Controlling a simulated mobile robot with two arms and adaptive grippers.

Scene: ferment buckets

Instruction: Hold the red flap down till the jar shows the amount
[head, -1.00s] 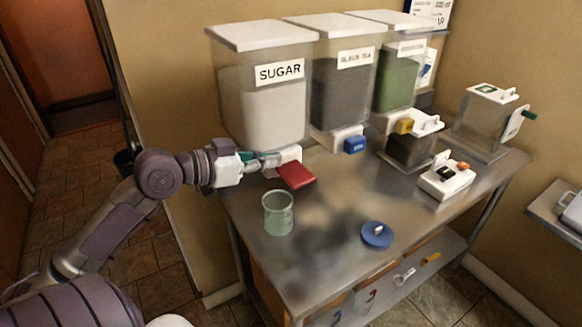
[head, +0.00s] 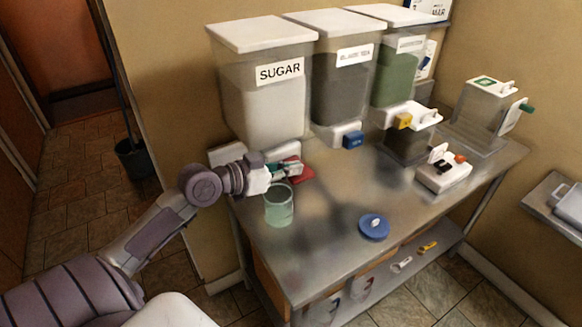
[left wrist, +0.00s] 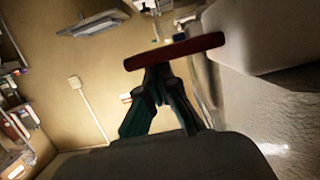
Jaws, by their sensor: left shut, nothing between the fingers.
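The red flap (head: 304,176) is at the foot of the clear bin labelled SUGAR (head: 262,108), partly hidden by my left gripper (head: 297,169). The gripper is shut and empty, with its fingertips at the flap. In the left wrist view the flap (left wrist: 190,48) shows as a thin red bar just beyond the closed fingertips (left wrist: 158,68); I cannot tell whether they touch it. The greenish glass jar (head: 279,207) stands upright on the table in front of the flap. No clear fill level shows in it. My right gripper is not in view.
Two more bins stand right of the sugar, one with a blue flap (head: 353,140), one with a yellow flap (head: 404,121). A blue lid (head: 374,227) and a white scale-like device (head: 443,174) lie on the metal table (head: 330,262). The table's middle is mostly clear.

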